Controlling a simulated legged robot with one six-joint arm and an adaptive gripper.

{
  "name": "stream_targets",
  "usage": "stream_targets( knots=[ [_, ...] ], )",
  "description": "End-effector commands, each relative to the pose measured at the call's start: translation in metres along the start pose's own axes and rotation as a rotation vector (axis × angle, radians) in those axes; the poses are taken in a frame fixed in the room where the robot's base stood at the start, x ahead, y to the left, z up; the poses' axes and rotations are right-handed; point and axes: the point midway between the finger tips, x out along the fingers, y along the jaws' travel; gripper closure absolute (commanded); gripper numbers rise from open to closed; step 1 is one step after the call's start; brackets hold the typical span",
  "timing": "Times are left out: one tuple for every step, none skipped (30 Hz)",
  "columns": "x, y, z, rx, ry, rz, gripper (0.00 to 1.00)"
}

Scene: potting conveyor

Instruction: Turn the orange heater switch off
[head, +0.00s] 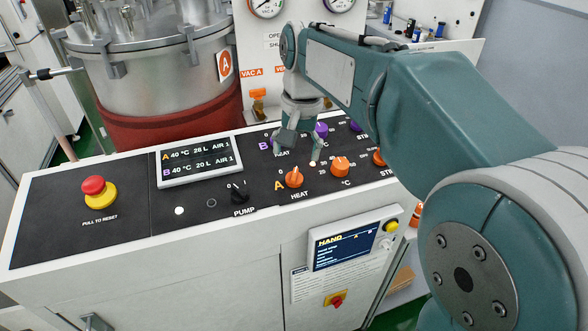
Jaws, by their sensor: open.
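The orange heater switch (294,179) is a small knob in row A of the black sloping panel, above the label HEAT. Its pointer seems tilted, but the picture is too small to tell its exact setting. My gripper (299,154) is open and empty, with its fingers pointing down above the panel. In the picture it lies just above the orange heater switch, between the two knob rows, and it appears apart from the switch. It partly covers the purple row B near its heat knob (267,143).
An orange °C knob (341,165) and an orange stir knob (379,157) stand to the right. A purple °C knob (321,130) is close to my gripper. A black pump knob (239,191), the display (197,161) and a red emergency button (94,187) are left.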

Motion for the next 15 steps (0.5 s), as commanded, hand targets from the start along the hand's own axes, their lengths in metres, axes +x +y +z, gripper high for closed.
stream_targets(
  knots=[
    [0.010,0.001,0.000,0.000,-0.003,0.001,0.16],
    [0.015,0.001,0.000,0.000,-0.003,0.001,0.16],
    [0.022,0.001,0.000,0.000,-0.003,0.001,0.16],
    [0.027,0.001,0.000,-0.001,-0.002,0.001,0.16],
    [0.032,0.001,0.000,-0.001,-0.002,0.000,0.16],
    [0.037,0.001,0.000,-0.001,-0.002,0.001,0.16],
    [0.040,0.000,0.000,-0.001,-0.001,0.000,0.16],
    [0.043,0.000,0.000,-0.001,-0.001,0.000,0.16],
    [0.047,0.000,0.000,-0.001,-0.002,0.001,0.16],
    [0.049,0.000,0.000,-0.001,-0.001,0.000,0.16],
    [0.050,0.000,0.000,-0.001,0.000,0.000,0.16],
    [0.052,0.000,0.000,-0.001,0.001,0.000,0.16],
    [0.052,0.000,0.000,-0.001,0.001,0.000,0.16],
    [0.053,0.000,0.000,-0.001,0.001,0.000,0.16],
    [0.053,0.000,0.000,-0.001,0.001,0.000,0.16]
  ],
)
